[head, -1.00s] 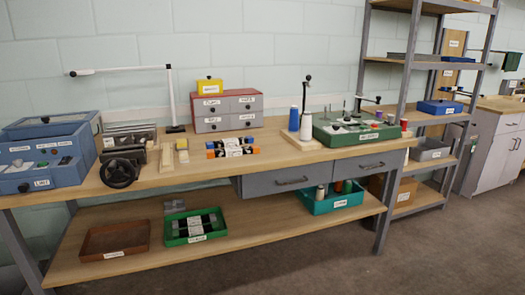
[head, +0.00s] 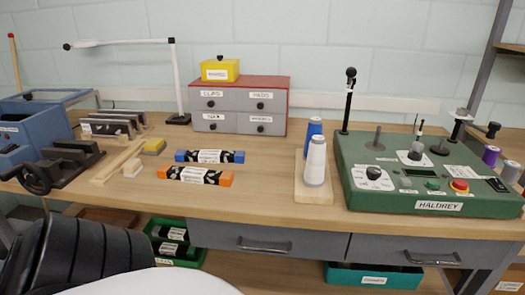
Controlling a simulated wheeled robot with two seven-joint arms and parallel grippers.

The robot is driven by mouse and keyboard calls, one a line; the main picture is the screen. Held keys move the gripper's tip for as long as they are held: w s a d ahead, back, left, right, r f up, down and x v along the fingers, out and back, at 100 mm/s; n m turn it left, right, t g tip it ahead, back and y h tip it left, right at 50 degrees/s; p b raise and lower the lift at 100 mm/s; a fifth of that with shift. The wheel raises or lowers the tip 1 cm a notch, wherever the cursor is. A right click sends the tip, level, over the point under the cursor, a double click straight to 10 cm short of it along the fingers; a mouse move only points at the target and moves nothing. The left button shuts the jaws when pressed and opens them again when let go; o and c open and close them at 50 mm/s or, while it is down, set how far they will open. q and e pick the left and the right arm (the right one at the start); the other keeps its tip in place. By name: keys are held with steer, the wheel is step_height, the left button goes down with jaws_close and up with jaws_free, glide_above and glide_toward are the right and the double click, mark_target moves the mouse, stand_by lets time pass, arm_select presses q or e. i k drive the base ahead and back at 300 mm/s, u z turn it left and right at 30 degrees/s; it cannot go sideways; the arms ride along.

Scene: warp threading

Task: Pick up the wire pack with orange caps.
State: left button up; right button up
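The wire pack with orange caps (head: 195,176) lies flat on the wooden workbench, near its front edge in the head view. It has a black and white patterned middle with a white label and an orange cap at each end. A similar pack with blue caps (head: 210,156) lies just behind it, roughly parallel and slightly to the right. Neither of my grippers is in view.
A grey drawer cabinet with a red top (head: 238,106) stands behind the packs. Thread cones on a wooden stand (head: 313,190) and a green machine (head: 425,175) are to the right. Wooden strips (head: 118,160) and a clamp lie left. Bench between packs and stand is clear.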

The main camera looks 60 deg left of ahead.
mark_target(199, 176)
steer(key=i, duration=0.9)
steer(key=u, duration=2.9)
